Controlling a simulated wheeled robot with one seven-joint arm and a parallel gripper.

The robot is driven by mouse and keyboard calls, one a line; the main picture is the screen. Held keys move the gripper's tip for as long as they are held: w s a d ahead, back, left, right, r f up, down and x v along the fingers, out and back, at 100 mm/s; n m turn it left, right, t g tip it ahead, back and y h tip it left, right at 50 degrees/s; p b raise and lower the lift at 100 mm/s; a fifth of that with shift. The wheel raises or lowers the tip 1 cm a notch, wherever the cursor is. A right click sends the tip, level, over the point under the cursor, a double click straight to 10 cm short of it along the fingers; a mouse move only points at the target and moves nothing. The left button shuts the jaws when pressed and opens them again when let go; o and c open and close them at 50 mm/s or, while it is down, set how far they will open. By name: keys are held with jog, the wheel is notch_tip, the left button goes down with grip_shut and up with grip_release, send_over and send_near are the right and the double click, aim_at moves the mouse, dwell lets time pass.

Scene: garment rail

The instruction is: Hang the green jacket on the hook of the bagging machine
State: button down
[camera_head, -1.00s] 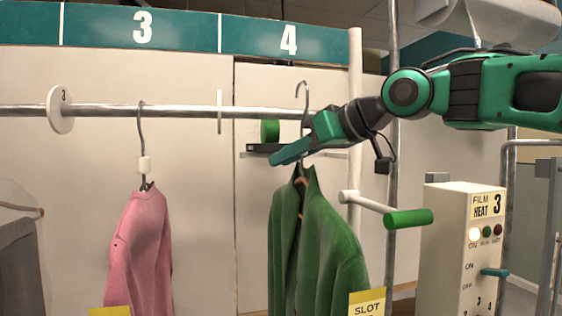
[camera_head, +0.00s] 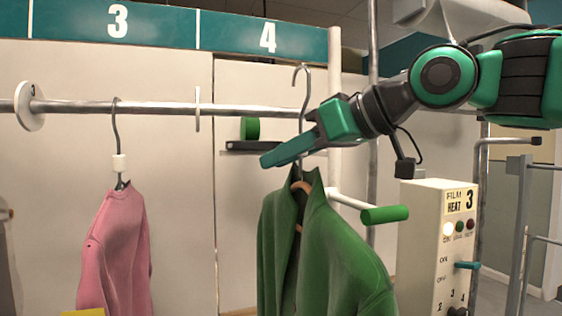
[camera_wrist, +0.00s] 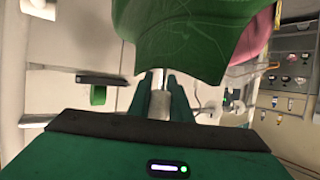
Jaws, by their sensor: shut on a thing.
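The green jacket (camera_head: 325,250) hangs on a hanger with a metal hook (camera_head: 307,85). My gripper (camera_head: 285,152) is shut on the hanger's neck, just above the jacket's collar. The hook's top stands above the rail's height and looks free, in front of the rail (camera_head: 240,109). In the wrist view the jacket (camera_wrist: 190,40) fills the top middle, and the gripper's fingers (camera_wrist: 158,95) close around the metal neck. The bagging machine's control box (camera_head: 435,245) stands at the right, marked FILM HEAT 3. I cannot make out the machine's hook.
A pink jacket (camera_head: 120,250) hangs on the rail at the left. A white post (camera_head: 335,130) stands at the rail's right end. A white arm with a green grip (camera_head: 385,214) sticks out beside the green jacket. A dark shelf with a green roll (camera_head: 250,129) is behind.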

jog(key=shift+s+r, duration=0.1)
jog(key=s+d, duration=0.2)
jog(key=s, duration=0.5)
dwell(1.1)
dwell(0.6)
jog(key=w+a+f, duration=0.1)
jog(key=w+a, duration=0.2)
jog(key=w, duration=0.9)
jog(key=w+a+f, duration=0.2)
jog(key=w+a, duration=0.2)
jog(key=w, duration=0.8)
jog(key=shift+w, duration=0.25)
dwell(0.3)
dwell(0.4)
